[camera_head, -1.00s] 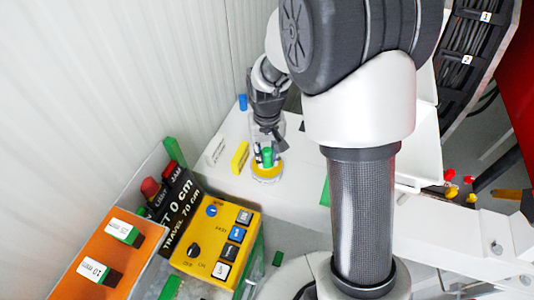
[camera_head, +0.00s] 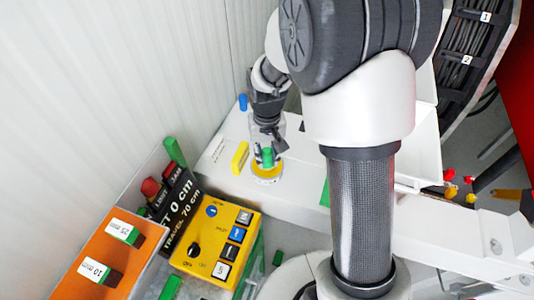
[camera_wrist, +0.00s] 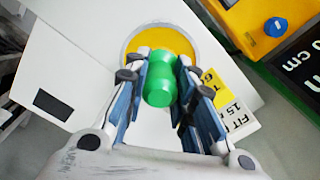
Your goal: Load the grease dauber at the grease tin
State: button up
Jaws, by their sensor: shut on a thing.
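The grease dauber shows as a green, waisted handle (camera_wrist: 160,82) between my fingers in the wrist view; in the head view its green part (camera_head: 267,155) is small. My gripper (camera_wrist: 170,75) is shut on it, with one finger pad on each side. The grease tin, a round tin with yellow inside and a pale rim (camera_wrist: 126,46), lies just beyond the green handle in the wrist view. In the head view the yellow tin (camera_head: 267,175) is directly below my gripper (camera_head: 267,148). The dauber's working end is hidden, so whether it touches the grease cannot be told.
The tin stands on a white surface (camera_head: 305,195). A yellow block (camera_head: 240,158) and a blue piece (camera_head: 243,102) are nearby. A yellow control box (camera_head: 215,235) and an orange tray (camera_head: 75,285) lie at lower left. A ribbed wall (camera_head: 100,80) rises behind.

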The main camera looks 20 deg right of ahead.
aim_at(267, 150)
jog(key=shift+r+p, duration=2.5)
jog(key=shift+r, duration=1)
jog(key=shift+f, duration=0.1)
